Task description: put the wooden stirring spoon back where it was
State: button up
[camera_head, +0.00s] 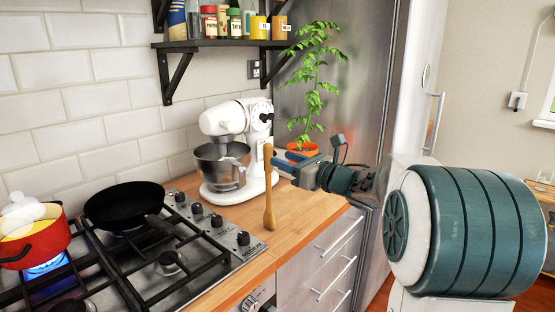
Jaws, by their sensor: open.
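The wooden stirring spoon (268,190) is upright, handle up and rounded end down, over the wooden counter in front of the white stand mixer. Its lower end appears to be at the counter surface, but I cannot tell whether it touches it. My gripper (281,163) reaches in from the right, its blue fingers pointing left at the upper part of the handle. The fingers are open, with their tips close beside the handle. I cannot tell whether they touch it.
The mixer (229,150) with its steel bowl and a potted plant (302,150) stand behind. The gas hob at left holds a black pan (124,203) and a red pot (36,240) over a lit blue flame. A jar shelf (222,43) hangs above. Drawers are below the counter.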

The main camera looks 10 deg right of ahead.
jog(key=b+v, duration=0.1)
jog(key=v, duration=0.7)
jog(key=s+d+f+m+g+h, duration=0.15)
jog(key=f+m+h, duration=0.3)
jog(key=m, duration=0.55)
jog(key=s+f+m+g+h, duration=0.1)
jog(key=s+f+m+h, duration=0.3)
jog(key=m, duration=0.6)
jog(key=f+m+g+h, duration=0.15)
jog(key=m+h, duration=0.35)
jog(key=m, duration=0.5)
jog(key=s+a+f+m+g+y, duration=0.1)
jog(key=s+a+f+m+g, duration=0.2)
jog(key=s, duration=0.3)
jog(key=s+a+f+m+g, duration=0.3)
jog(key=s+f+m, duration=0.1)
jog(key=s, duration=0.3)
jog(key=s+a+f+m+g+y, duration=0.1)
jog(key=s+a+f+m+g, duration=0.2)
jog(key=s+m, duration=0.3)
jog(key=shift+s+a+f+y, duration=0.4)
jog(key=shift+s+f, duration=0.3)
jog(key=shift+f, duration=0.1)
